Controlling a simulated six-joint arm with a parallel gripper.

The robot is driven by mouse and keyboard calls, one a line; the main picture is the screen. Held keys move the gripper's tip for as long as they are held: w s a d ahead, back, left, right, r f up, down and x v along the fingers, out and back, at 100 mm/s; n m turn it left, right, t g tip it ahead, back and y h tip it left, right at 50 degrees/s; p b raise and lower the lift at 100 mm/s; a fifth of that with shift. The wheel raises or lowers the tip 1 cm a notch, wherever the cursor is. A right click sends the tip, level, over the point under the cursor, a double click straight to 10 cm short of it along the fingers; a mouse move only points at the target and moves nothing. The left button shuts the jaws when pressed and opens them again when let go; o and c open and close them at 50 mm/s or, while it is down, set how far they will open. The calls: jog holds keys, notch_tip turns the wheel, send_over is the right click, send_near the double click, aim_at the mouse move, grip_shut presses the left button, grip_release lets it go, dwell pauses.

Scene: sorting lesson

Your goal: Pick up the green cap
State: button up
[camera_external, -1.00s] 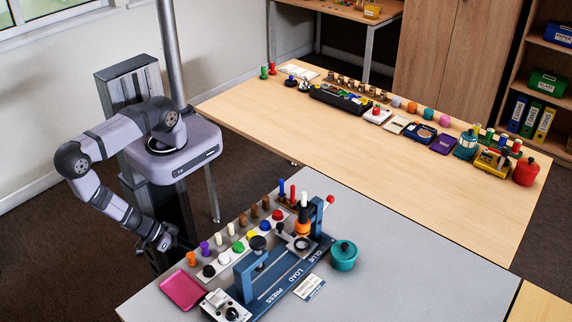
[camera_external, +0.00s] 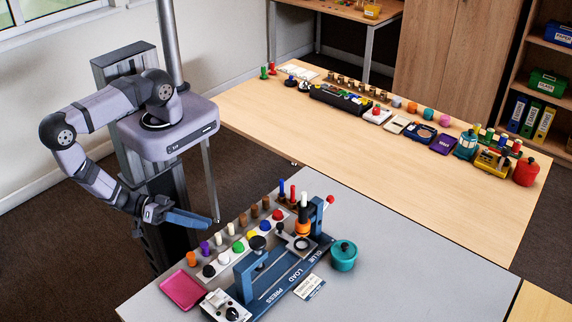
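The green cap (camera_external: 238,246) sits in a row of coloured caps on a pale strip on the grey table. It stands between a white cap (camera_external: 223,258) and a yellow cap (camera_external: 251,234). My gripper (camera_external: 207,220) is to the left of the cap row and apart from the green cap, near the table's far-left edge. A long blue part extends rightward from the wrist, seen side-on. Whether the fingers are open or shut does not show. The green cap is in plain view.
The table's right side is clear.

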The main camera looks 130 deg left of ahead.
jog(key=w+d+r+t+b, duration=0.1)
jog(key=d+r+t, duration=0.15)
jog(key=r, duration=0.35)
jog(key=m+h+b, duration=0.5)
jog(key=m+b, duration=0.1)
jog(key=m, duration=0.4)
send_near(234, 243)
jog(key=shift+w+d+r, duration=0.4)
jog(key=shift+w, duration=0.3)
jog(key=shift+a+f+m, duration=0.3)
jog(key=shift+a, duration=0.15)
jog(key=shift+w, duration=0.1)
jog(key=shift+p+x, duration=0.3)
jog(key=shift+x, duration=0.6)
jog(key=shift+w, duration=0.1)
jog(key=shift+g+p+x, duration=0.25)
jog(key=shift+p+x, duration=0.4)
jog(key=shift+x, duration=1.8)
